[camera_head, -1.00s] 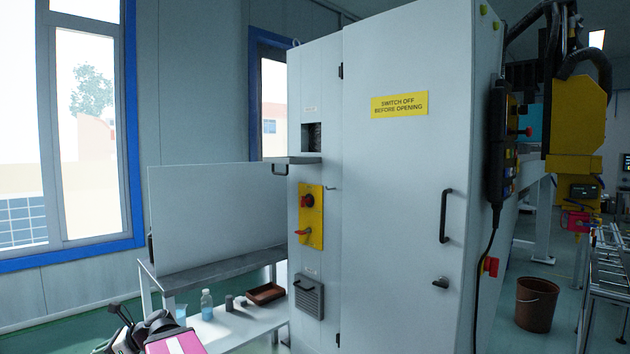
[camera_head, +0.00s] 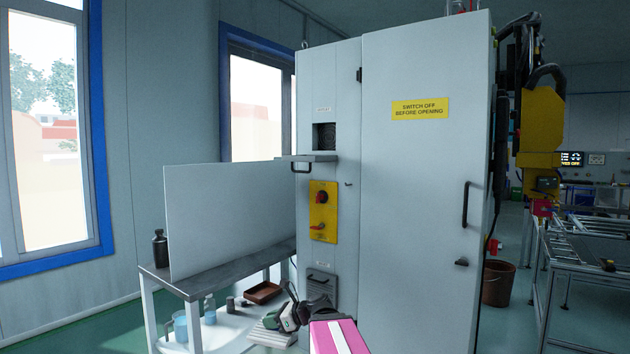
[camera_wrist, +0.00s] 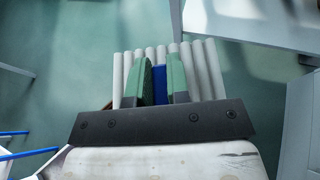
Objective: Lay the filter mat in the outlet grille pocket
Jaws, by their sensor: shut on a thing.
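My gripper (camera_head: 286,318) is low in front of the cabinet, and in the wrist view (camera_wrist: 160,82) its green-padded fingers are shut on a blue tab. The tab belongs to a white ridged piece that looks like the filter mat (camera_wrist: 210,75); it also shows in the head view (camera_head: 270,336). The outlet grille (camera_head: 315,158) is swung down flat, high on the cabinet's narrow left section. Above it is the open pocket (camera_head: 324,137), with a dark, rough surface inside. The held mat is well below the pocket.
A lower grille (camera_head: 322,285) is closed, partly behind my arm. A yellow switch plate (camera_head: 323,211) sits between the grilles. Left, a bench (camera_head: 215,270) carries an upright grey panel (camera_head: 225,220) and a dark bottle (camera_head: 160,248). A brown tray (camera_head: 263,292) sits on its lower shelf.

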